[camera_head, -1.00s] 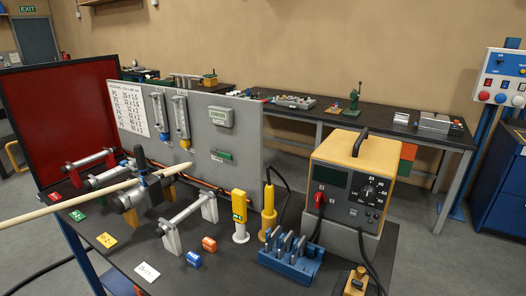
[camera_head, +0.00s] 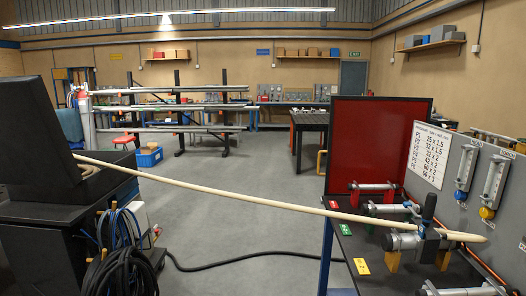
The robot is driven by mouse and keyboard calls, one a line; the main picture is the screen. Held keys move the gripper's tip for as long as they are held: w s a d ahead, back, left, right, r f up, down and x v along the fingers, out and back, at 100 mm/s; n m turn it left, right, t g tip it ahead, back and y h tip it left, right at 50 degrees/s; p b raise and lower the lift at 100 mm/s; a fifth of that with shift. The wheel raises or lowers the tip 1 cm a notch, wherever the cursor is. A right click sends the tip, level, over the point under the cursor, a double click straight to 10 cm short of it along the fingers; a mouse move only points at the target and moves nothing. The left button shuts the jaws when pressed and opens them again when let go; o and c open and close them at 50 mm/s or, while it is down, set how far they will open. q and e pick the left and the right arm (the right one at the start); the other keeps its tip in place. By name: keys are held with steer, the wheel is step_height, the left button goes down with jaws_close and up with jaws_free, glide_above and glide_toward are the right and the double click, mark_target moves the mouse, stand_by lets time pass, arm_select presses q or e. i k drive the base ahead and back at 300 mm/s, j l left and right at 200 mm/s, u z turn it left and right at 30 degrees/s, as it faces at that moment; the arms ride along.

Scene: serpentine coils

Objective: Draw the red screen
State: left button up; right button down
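The red screen (camera_head: 378,140) is an upright red panel in a dark frame. It stands at the back left end of the dark workbench (camera_head: 375,248), right of the middle in the head view. Its lower edge is partly hidden behind the clamps on the bench. Neither of my grippers shows in the head view, and nothing is seen touching the screen.
A long cream tube (camera_head: 255,202) spans from the dark machine (camera_head: 50,140) at left to a clamp (camera_head: 410,242) on the bench. Black cables (camera_head: 125,270) hang at left. Open floor (camera_head: 235,240) lies between, crossed by a dark hose (camera_head: 230,261).

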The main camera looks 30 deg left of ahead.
mark_target(369, 137)
steer(key=u, duration=0.55)
steer(key=z, duration=0.4)
steer(key=i+j+z, duration=0.2)
steer(key=z, duration=0.15)
steer(key=i+j+z, duration=0.2)
steer(key=z, duration=0.15)
steer(key=i+j+z, duration=0.15)
steer(key=j+z, duration=0.2)
